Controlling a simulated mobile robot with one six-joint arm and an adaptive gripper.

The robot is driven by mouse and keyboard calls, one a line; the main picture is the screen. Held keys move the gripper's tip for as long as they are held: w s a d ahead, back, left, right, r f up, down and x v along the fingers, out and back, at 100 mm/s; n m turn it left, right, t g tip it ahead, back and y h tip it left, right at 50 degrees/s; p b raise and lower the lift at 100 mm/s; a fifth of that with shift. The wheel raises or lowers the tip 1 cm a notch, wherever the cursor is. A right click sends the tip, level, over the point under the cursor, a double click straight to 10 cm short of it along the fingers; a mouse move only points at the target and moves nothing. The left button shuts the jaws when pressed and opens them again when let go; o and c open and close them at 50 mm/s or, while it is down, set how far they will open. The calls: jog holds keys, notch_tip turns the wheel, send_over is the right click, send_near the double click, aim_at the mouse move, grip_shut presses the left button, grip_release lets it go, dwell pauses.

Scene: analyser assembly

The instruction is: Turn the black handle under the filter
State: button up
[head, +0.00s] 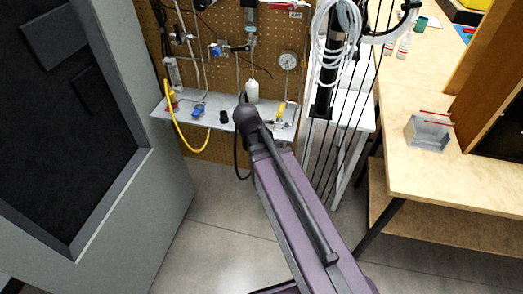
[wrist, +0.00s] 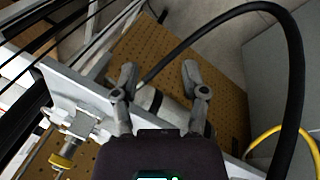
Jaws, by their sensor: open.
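My gripper (wrist: 158,74) is open in the wrist view, with its two grey fingers apart. A pale cylindrical part with a dark band (wrist: 160,106) shows between and below the fingers; I cannot tell if they touch it. In the head view my dark wrist is in front of the panel's shelf and hides the fingers. A white, bowl-shaped part (head: 252,91), perhaps the filter, hangs just above and right of my wrist. A small black piece (head: 223,117) sits on the shelf left of my wrist; I cannot tell whether it is the black handle.
The pegboard (head: 215,70) carries tubes, a gauge (head: 288,61) and a grey shelf (head: 172,108). A yellow hose (head: 178,135) loops at left. A yellow-handled valve (wrist: 62,160) shows in the wrist view. A grey cabinet (head: 165,190) stands left, a wooden bench (head: 405,165) right.

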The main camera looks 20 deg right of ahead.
dwell(0.3)
jog(key=n+t+h+p, duration=0.5)
jog(key=n+t+h, duration=0.45)
jog(key=h, duration=0.25)
send_near(235, 50)
jog(key=s+a, duration=0.1)
jog(key=s+a+t, duration=0.1)
jog(key=shift+s+f+m, duration=0.25)
jog(key=shift+s, duration=0.05)
jog(key=shift+w, duration=0.1)
jog(key=shift+p+x, duration=0.65)
jog(key=shift+x, duration=6.2)
jog(key=shift+f, duration=0.15)
grip_shut()
